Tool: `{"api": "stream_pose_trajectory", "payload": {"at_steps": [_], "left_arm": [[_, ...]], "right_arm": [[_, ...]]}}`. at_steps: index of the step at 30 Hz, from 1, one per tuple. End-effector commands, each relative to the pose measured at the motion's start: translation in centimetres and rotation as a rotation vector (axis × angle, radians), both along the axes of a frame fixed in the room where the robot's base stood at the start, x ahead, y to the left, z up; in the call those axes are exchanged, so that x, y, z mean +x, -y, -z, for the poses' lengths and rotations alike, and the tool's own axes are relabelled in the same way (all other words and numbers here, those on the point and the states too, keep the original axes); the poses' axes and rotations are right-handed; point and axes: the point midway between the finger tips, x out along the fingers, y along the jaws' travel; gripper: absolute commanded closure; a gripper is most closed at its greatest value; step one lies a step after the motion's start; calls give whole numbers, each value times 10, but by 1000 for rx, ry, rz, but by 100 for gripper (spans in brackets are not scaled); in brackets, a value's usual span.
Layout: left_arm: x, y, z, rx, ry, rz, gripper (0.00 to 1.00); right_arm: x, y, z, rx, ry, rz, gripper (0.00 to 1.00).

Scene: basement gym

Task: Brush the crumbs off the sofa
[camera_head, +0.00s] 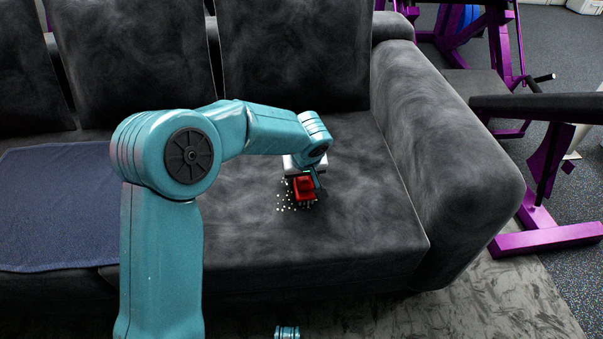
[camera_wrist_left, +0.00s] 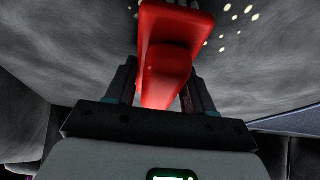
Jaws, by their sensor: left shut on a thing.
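The dark grey sofa (camera_head: 250,215) fills the middle of the head view. Pale crumbs (camera_head: 283,206) lie scattered on its right seat cushion; several also show in the left wrist view (camera_wrist_left: 228,8). My left gripper (camera_head: 305,184) is shut on a red brush (camera_head: 306,190), seen in the left wrist view (camera_wrist_left: 168,60) between the two fingers. The brush is low over the cushion, among the crumbs; I cannot tell whether it touches the fabric. Some crumbs may be hidden behind the brush and gripper. My right gripper is not in view.
A dark blue cloth (camera_head: 60,205) lies on the left seat cushion. The sofa's armrest (camera_head: 445,150) rises to the right of the crumbs, and back cushions (camera_head: 295,55) stand behind. Purple gym equipment (camera_head: 545,235) stands right of the sofa. The cushion's front part is clear.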

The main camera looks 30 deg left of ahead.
Motion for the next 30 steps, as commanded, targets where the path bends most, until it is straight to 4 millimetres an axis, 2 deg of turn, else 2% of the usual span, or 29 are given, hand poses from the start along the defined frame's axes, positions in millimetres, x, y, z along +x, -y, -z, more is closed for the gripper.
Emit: {"api": "stream_pose_trajectory", "payload": {"at_steps": [5,17,24,30], "left_arm": [[-14,11,1,0,-1,2,71],[-32,25,-2,0,-1,2,71],[-50,38,0,1,-1,3,71],[-56,42,1,0,0,1,71]], "right_arm": [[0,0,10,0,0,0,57],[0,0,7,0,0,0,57],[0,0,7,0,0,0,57],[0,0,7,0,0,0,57]]}}
